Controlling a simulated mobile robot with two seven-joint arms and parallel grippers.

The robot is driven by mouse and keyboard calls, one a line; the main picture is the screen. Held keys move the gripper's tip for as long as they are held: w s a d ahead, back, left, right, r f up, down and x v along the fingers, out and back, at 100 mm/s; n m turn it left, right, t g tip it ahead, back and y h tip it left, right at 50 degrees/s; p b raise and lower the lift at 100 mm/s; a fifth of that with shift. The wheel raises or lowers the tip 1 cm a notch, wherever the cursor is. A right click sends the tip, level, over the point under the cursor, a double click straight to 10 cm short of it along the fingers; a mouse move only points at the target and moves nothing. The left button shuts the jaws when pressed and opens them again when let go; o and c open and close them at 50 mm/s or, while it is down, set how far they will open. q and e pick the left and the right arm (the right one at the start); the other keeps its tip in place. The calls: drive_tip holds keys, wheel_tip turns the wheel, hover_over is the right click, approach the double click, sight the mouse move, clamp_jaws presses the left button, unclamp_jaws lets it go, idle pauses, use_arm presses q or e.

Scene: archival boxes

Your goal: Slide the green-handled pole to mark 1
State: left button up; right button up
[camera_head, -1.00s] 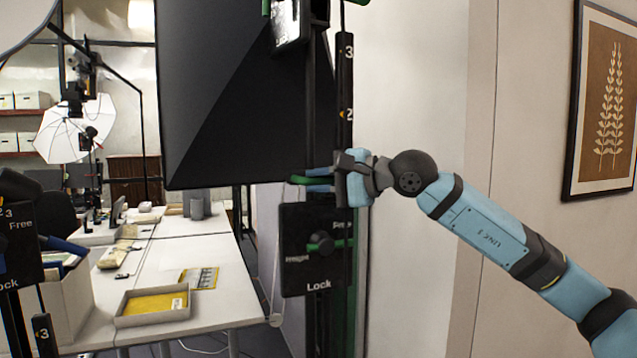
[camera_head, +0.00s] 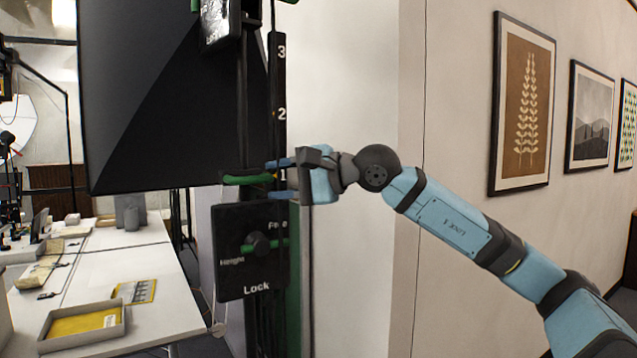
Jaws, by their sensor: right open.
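The green handle (camera_head: 247,179) sticks out from the black pole (camera_head: 243,110) below the large black softbox. Beside it a black scale strip (camera_head: 278,85) carries the marks 3, 2 and 1 from top to bottom. The handle is about level with mark 1 (camera_head: 283,174), which my gripper partly crowds. My right gripper (camera_head: 281,179) is open, its blue fingers parted above and below the handle's right end level. I cannot tell whether they touch it. A black panel (camera_head: 235,275) below has a green lever knob (camera_head: 262,244) and the words Height, Free and Lock. My left gripper is out of view.
The large black softbox (camera_head: 155,100) hangs left of the pole. A white table (camera_head: 150,275) with a yellow-bottomed tray (camera_head: 85,325) stands at lower left. A pale wall with framed pictures (camera_head: 523,105) is at right, behind my arm.

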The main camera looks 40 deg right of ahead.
use_arm(q)
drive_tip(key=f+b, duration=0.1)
drive_tip(key=b, duration=0.1)
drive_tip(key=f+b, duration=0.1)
drive_tip(key=b, duration=0.1)
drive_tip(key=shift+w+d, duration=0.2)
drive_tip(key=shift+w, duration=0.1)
use_arm(e)
drive_tip(key=v, duration=0.8)
drive_tip(key=shift+s, duration=0.25)
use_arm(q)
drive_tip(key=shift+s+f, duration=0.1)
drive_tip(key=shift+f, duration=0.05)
use_arm(e)
drive_tip(key=shift+d, duration=0.15)
